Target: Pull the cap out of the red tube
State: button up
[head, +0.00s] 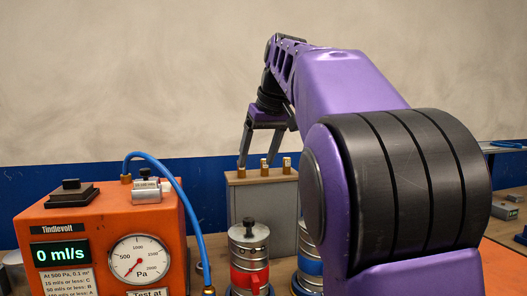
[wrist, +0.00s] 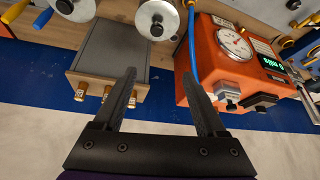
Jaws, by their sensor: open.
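The red tube (head: 249,277) is a silver spiral duct with a red band, standing upright in front of the grey box in the head view. Its cap (head: 248,233) is a silver disc with a black knob, seated in the tube's top. In the wrist view, the disc nearer the orange machine appears to be this cap (wrist: 157,19), at the top of the picture. My gripper (head: 257,162) is open and empty, pointing down around the grey box's top, behind and above the tube. Its two dark fingers (wrist: 160,75) show apart in the wrist view, touching nothing that I can see.
An orange machine (head: 95,235) with a gauge, a display and a blue hose (head: 189,200) stands left of the tube. A grey box (head: 264,205) with brass fittings stands behind. A blue-banded tube (head: 310,267) stands to the right, partly hidden by my arm.

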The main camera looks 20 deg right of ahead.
jog(key=d+f+g, duration=0.1)
jog(key=f, duration=0.1)
jog(key=b, duration=0.3)
send_near(249, 220)
jog(key=shift+n, duration=0.3)
jog(key=x, duration=0.9)
jog(key=shift+w, duration=0.15)
grip_shut()
jog(key=c, duration=0.7)
grip_release()
jog(key=shift+r, duration=0.1)
jog(key=shift+c, duration=0.2)
grip_shut()
jog(key=shift+r, duration=0.1)
